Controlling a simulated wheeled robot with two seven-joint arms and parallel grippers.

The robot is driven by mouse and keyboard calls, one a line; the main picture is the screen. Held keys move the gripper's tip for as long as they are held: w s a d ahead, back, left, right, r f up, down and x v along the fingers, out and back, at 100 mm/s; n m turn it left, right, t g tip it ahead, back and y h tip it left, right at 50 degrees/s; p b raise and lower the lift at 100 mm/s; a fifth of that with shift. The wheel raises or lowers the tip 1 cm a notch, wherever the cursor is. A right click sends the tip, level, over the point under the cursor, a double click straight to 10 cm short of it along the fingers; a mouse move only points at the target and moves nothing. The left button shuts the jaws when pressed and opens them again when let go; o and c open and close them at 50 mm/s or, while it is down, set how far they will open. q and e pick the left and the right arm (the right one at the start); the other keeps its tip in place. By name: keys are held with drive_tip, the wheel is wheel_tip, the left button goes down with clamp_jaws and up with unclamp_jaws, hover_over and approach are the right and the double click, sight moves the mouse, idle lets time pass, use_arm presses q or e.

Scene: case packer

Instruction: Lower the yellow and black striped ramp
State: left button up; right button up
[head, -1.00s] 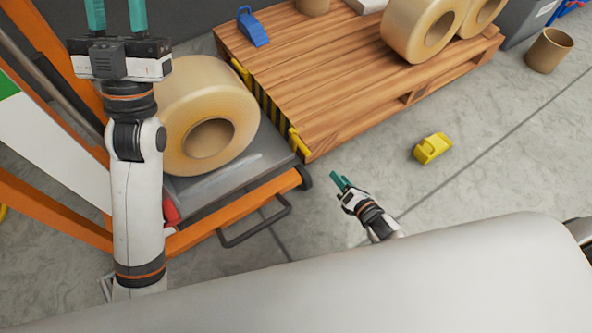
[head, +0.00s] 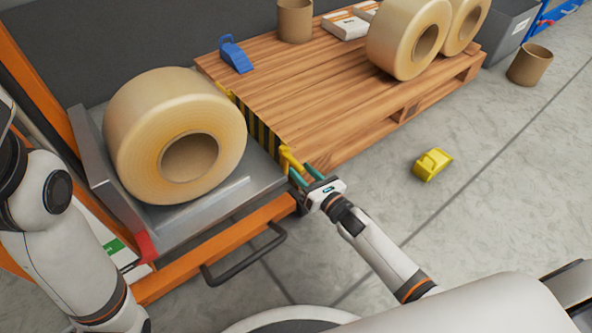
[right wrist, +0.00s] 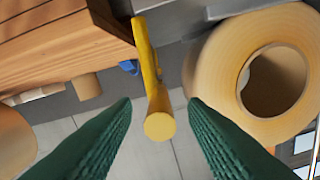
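The yellow and black striped ramp (head: 262,128) shows in the head view as a narrow, raised strip between the grey lift platform and the wooden pallet. A yellow bar (head: 291,160) sticks out at its near end. My right gripper (head: 305,174) is at this bar, its teal fingers open. In the right wrist view the bar's round end (right wrist: 159,126) lies between the spread fingers, with gaps on both sides. I see no contact. The platform (head: 230,195) carries a large tape roll (head: 125,130). My left arm is at the left edge; its gripper is out of view.
The wooden pallet (head: 300,90) holds a blue wedge (head: 236,56), a cardboard tube, boxes and tape rolls (head: 395,40). A yellow wedge (head: 432,165) and a brown tube (head: 528,66) are on the floor. A black handle (head: 245,262) sticks out from the orange lift frame. The right floor is mostly clear.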

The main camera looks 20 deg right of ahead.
sight(285, 154)
drive_tip(key=shift+b+x, duration=0.5)
drive_tip(key=shift+x, duration=1.2)
clamp_jaws()
